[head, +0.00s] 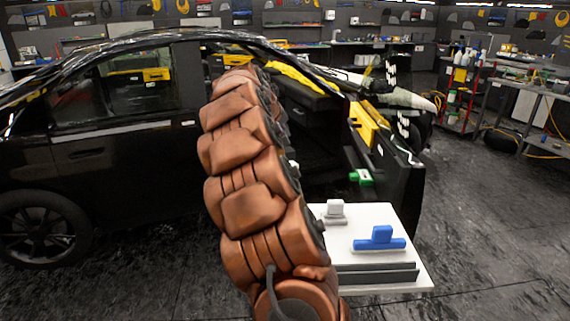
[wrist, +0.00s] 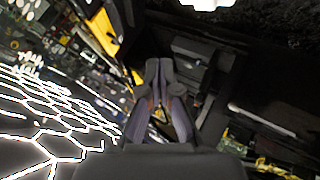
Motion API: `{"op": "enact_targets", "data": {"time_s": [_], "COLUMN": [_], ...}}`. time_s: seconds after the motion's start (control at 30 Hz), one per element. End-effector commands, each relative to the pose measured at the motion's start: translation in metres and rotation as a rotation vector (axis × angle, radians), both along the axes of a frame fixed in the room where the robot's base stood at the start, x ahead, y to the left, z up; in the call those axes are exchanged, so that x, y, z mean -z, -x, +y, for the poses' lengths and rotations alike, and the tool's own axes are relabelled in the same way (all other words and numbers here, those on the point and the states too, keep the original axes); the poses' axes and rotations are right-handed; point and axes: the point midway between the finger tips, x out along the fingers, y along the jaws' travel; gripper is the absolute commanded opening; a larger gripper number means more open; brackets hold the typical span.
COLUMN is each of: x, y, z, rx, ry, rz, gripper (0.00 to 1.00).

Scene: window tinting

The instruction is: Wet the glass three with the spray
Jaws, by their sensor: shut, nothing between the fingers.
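A black car (head: 75,160) with its front door (head: 385,165) open fills the left and middle of the head view. Its closed rear door has a window glass (head: 115,88); I cannot tell which pane is glass three. My gripper (wrist: 158,68) is shut and empty in the wrist view, in front of dark surfaces and a yellow strip. In the head view my copper arm hides it. I cannot make out the spray for certain; a small green object (head: 361,177) shows by the open door, above the white table's far edge.
A red cart (head: 462,90) with bottles and workbenches stand at the right. The floor at the right is mostly clear.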

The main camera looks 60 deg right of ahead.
Motion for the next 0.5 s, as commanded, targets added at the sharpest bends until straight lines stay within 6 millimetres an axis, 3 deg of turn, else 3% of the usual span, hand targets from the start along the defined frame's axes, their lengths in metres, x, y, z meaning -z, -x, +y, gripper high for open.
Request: {"op": "enact_targets", "data": {"time_s": [0.5], "x": [0.062], "y": [0.000], "z": [0.000], "rx": [0.001], "ry": [-0.001], "rz": [0.000], "gripper": [0.00]}}
